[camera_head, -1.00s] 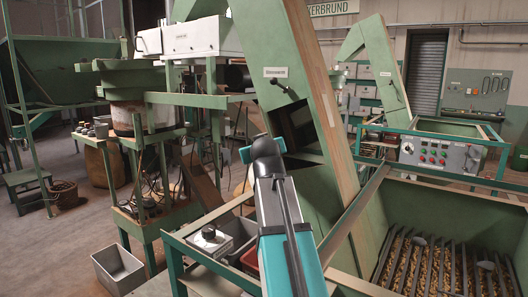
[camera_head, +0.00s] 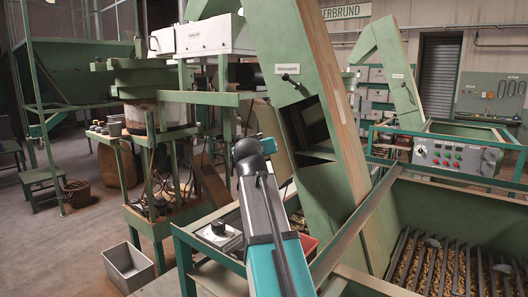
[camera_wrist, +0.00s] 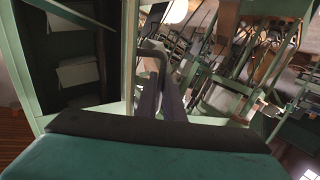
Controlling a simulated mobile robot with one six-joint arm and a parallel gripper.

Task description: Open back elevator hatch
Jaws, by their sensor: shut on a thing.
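The near green elevator (camera_head: 272,40) leans across the middle of the head view, with a label and a black lever on its face. Below the lever is a dark square opening (camera_head: 308,128). The hatch (camera_head: 272,122) stands swung out at the opening's left side, partly behind my arm. In the wrist view the hatch (camera_wrist: 130,60) shows almost edge-on, with pale buckets (camera_wrist: 78,70) in the dark interior to its left. My gripper (camera_wrist: 160,82) is shut on the black bent handle (camera_wrist: 153,52) beside the hatch. The fingertips are mostly hidden in the head view.
A second green elevator (camera_head: 392,75) with its own lever stands farther right. A grated hopper of nuts (camera_head: 398,225) is at the front right, behind a green rail. A control panel (camera_head: 455,157) stands beyond it. A grey bin (camera_head: 128,267) is on the floor at left.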

